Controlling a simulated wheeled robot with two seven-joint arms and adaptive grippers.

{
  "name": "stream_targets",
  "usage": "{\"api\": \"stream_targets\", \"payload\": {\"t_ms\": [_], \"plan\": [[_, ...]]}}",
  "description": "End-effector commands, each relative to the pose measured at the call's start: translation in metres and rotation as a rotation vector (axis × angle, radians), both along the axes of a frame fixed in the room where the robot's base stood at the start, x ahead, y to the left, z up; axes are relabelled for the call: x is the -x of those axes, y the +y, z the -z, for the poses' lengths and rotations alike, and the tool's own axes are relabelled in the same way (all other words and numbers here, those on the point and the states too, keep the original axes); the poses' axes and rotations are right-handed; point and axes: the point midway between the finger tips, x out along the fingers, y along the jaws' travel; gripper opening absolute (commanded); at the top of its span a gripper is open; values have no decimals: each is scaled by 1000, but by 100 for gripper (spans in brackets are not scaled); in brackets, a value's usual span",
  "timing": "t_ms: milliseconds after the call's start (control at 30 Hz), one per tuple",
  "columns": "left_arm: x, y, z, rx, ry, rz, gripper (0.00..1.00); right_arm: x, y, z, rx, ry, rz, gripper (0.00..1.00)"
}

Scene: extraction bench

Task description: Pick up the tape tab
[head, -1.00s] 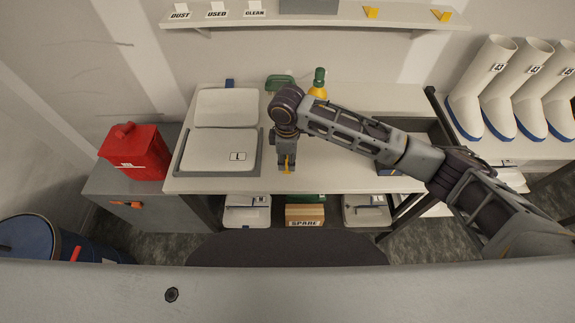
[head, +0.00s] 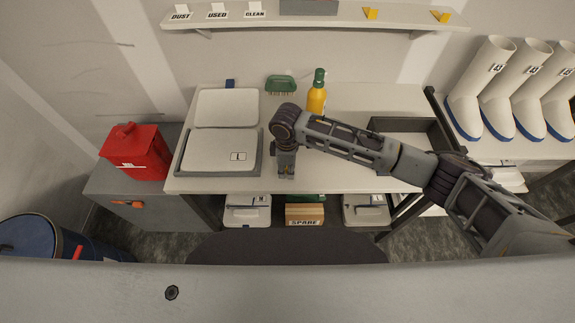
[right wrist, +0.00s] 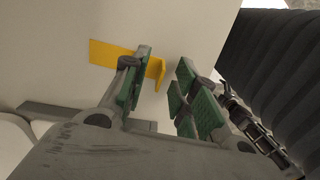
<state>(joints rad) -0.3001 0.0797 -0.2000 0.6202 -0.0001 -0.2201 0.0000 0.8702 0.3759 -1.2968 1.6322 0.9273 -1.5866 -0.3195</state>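The yellow tape tab (right wrist: 106,53) lies on the pale bench top in the right wrist view, with its right end bent up. My right gripper (right wrist: 164,62) is open above it; one finger crosses in front of the tab, and the bent end shows between the two green-padded fingers. I cannot tell whether a finger touches it. In the head view my right gripper (head: 286,174) points down near the bench's front edge and hides most or all of the tab. My left gripper is not in view.
A grey case with white lids (head: 220,150) lies left of the gripper. A yellow bottle (head: 317,101) and a green brush (head: 281,84) stand behind it. A dark-rimmed tray (head: 440,133) is at the right, partly under my arm. The bench front between gripper and tray is clear.

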Motion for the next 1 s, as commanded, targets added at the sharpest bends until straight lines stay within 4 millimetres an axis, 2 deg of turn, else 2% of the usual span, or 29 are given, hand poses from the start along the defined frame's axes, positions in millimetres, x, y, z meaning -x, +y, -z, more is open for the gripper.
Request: {"api": "stream_targets", "payload": {"t_ms": [133,367,767,1000], "plan": [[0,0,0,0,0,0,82,0,0,0,0,0,0,29],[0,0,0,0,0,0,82,0,0,0,0,0,0,0],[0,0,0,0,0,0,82,0,0,-1,0,-1,0,0],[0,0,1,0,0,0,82,-1,0,-13,0,-2,0,0]]}}
